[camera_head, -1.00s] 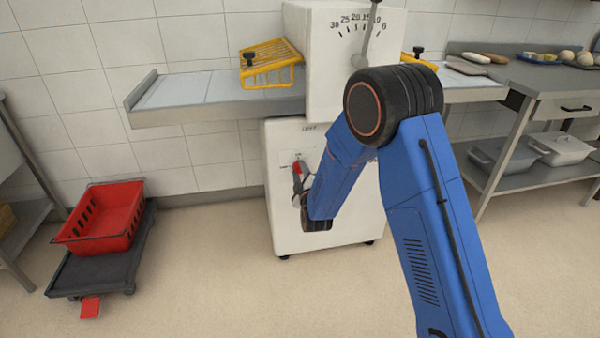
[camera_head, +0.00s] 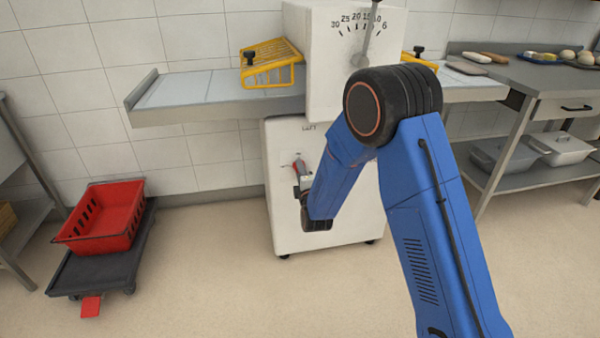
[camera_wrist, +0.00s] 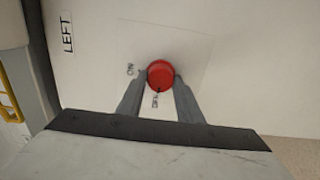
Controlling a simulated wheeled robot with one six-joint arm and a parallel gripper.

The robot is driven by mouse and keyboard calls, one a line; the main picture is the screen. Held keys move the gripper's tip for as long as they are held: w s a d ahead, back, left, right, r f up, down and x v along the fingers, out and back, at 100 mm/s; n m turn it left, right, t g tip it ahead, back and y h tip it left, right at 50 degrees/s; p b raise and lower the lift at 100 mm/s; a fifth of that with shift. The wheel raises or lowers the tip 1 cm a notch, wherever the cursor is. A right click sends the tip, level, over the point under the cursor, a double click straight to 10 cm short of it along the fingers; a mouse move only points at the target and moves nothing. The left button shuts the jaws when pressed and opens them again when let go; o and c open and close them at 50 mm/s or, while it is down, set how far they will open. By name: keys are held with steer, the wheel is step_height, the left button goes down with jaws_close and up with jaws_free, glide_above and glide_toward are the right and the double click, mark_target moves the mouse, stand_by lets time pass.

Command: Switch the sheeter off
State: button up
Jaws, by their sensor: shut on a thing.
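The sheeter (camera_head: 325,215) is a tall white machine at the centre of the head view. Its red round knob (camera_wrist: 160,72) sits on a pale plate on the lower body. My gripper (camera_wrist: 161,84) is shut on the knob, one grey finger on each side. In the head view the knob (camera_head: 298,165) is small and partly hidden by my gripper (camera_head: 302,175).
A dial scale with a lever (camera_head: 371,38) is on the sheeter's upper body. Grey side tables (camera_head: 190,92) and yellow guards (camera_head: 268,62) flank it. A red crate (camera_head: 105,215) rests on a dark trolley (camera_head: 95,272) at left. A steel workbench (camera_head: 545,80) stands at right. Floor between is clear.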

stand_by(0.3)
steer(key=o, duration=1)
steer(key=v, duration=1.7)
steer(key=shift+s, duration=0.2)
steer(key=shift+r, duration=0.1)
